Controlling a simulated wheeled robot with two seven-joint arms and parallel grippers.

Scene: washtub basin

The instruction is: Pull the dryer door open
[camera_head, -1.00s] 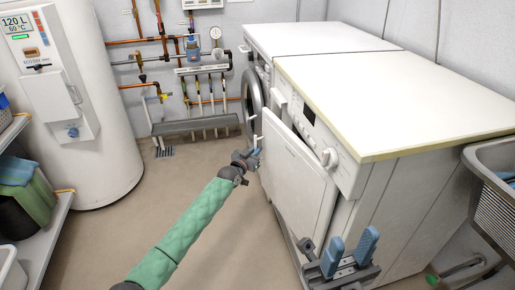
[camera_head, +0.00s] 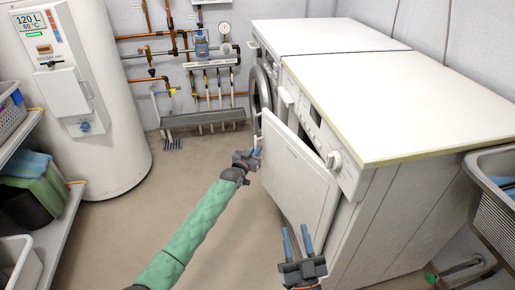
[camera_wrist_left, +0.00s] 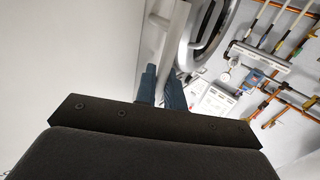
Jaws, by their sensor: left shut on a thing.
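The dryer door (camera_head: 298,170) is a white panel on the front of the nearer white machine (camera_head: 343,128). It stands ajar, swung out from the body on its left side. My left gripper (camera_head: 256,151) is at the door's left edge, shut on a pale handle bar. The bar (camera_wrist_left: 176,35) also shows in the left wrist view, between the two blue fingers (camera_wrist_left: 160,88). My right gripper (camera_head: 297,232) is near the door's lower right corner, its blue fingers apart with nothing between them. Whether it touches the door I cannot tell.
A second machine with a round open door (camera_head: 260,92) stands behind the dryer. A water heater (camera_head: 120,130) and a shelf (camera_head: 60,215) with bins are at left. A grey basin (camera_head: 492,200) is at right. The floor (camera_head: 200,165) before the door is clear.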

